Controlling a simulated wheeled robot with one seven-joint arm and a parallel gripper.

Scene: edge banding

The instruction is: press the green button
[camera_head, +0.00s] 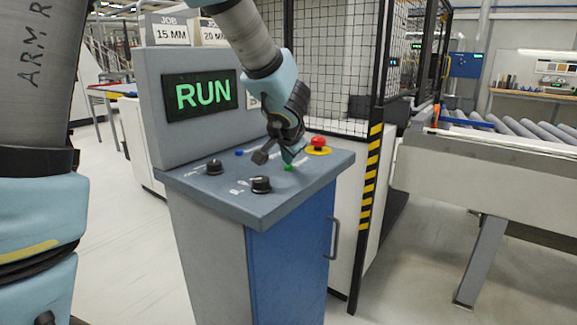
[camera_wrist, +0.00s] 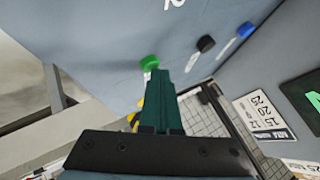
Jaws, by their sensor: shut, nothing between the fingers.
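The green button (camera_head: 288,167) is on the sloped top of the grey control console, left of the red emergency stop. In the wrist view the green button (camera_wrist: 149,62) shows just beyond and slightly left of my fingertips. My gripper (camera_head: 291,156) is shut and empty, pointing down just above the green button in the head view. In the wrist view my gripper (camera_wrist: 166,72) has its two fingers together. I cannot tell whether the tips touch the button. The console screen (camera_head: 203,94) reads RUN in green.
A red emergency stop (camera_head: 318,142) on a yellow ring sits right of the green button. A blue button (camera_head: 239,152) and two black knobs (camera_head: 214,167) (camera_head: 261,185) are on the same panel. A mesh fence (camera_head: 330,45) stands behind, and a roller conveyor (camera_head: 510,125) is at the right.

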